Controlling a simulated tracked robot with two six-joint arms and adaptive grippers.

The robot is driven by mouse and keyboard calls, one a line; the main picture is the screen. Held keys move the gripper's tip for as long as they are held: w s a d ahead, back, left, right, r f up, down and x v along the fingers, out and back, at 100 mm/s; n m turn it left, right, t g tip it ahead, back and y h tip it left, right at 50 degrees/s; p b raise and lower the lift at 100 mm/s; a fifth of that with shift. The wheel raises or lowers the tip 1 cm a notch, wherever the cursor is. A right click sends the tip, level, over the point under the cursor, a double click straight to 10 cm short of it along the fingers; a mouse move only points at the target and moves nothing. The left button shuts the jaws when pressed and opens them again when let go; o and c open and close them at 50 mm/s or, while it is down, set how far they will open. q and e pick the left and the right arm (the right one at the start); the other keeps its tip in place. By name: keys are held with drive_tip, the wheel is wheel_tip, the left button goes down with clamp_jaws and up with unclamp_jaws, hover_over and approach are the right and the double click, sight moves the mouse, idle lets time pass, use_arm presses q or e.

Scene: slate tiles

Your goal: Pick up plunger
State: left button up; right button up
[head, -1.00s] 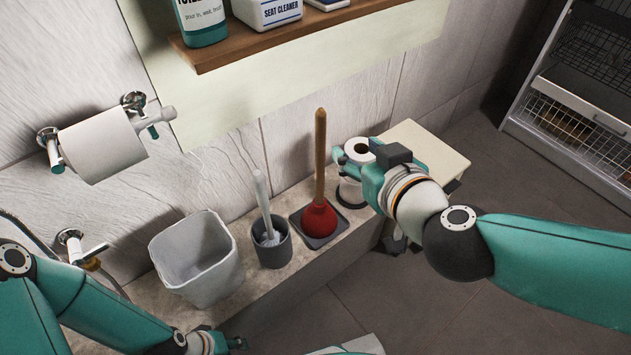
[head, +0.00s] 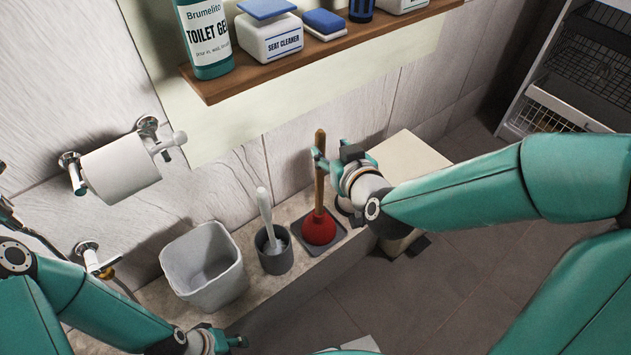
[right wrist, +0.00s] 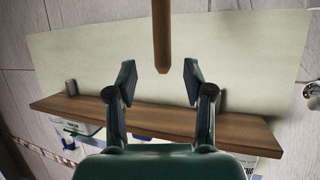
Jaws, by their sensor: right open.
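The plunger (head: 319,229) stands upright on a dark square tray (head: 341,240) on the stone ledge, red cup down and wooden handle up. My right gripper (head: 334,155) is open at the upper part of the handle. In the right wrist view the handle (right wrist: 162,50) shows in line with the gap between the open fingers (right wrist: 160,82), its end just reaching between their tips. I cannot tell whether a finger touches it. My left gripper (head: 228,341) is low at the bottom edge, away from the plunger; its jaw state is unclear.
A toilet brush in a grey holder (head: 274,252) and a grey bin (head: 203,270) stand left of the plunger. A wooden shelf (head: 330,45) with bottles is above. A toilet roll hangs at the left. A pale box top (head: 408,165) lies behind my right arm.

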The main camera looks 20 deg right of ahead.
sight(322, 140)
drive_tip(key=shift+r+b+x, duration=0.15)
drive_tip(key=shift+b+x, duration=0.15)
drive_tip(key=shift+x, duration=1.2)
drive_tip(key=shift+r+b+x, duration=0.15)
drive_tip(key=shift+b+x, duration=0.1)
drive_tip(key=shift+x, duration=1.25)
drive_tip(key=shift+a, duration=0.15)
clamp_jaws()
